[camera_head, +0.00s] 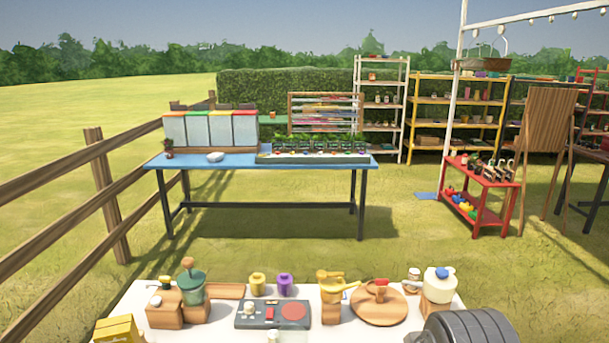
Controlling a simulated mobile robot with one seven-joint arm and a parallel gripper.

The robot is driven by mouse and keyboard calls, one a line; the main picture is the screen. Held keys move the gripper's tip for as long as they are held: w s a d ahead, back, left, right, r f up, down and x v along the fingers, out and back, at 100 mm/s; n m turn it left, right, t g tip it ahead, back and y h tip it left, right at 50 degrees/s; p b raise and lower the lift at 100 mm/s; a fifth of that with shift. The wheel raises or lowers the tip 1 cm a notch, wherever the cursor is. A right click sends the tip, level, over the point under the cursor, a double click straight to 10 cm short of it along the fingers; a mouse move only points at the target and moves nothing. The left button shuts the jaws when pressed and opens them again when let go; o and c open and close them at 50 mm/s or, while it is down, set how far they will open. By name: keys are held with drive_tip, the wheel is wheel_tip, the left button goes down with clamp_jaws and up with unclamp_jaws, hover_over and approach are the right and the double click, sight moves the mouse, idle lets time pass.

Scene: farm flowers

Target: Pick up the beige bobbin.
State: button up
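I cannot pick out a beige bobbin for certain. A small pale object (272,337) at the front edge of the near white table is cut off by the bottom of the picture. A cream rounded piece (249,309) sits on the grey device. A yellow bobbin (258,284) and a purple bobbin (284,284) stand upright side by side behind that device.
On the near white table (222,331) stand a grey device (272,321), a green pot (191,287), a brass grinder-like object (330,298), a round wooden board (379,306) and a cream jar (439,285). Grass separates it from the blue table (215,168).

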drive_tip(key=shift+s+f, duration=0.15)
drive_tip(key=shift+s, duration=0.05)
drive_tip(key=c, duration=1.1)
drive_tip(key=shift+w, duration=0.1)
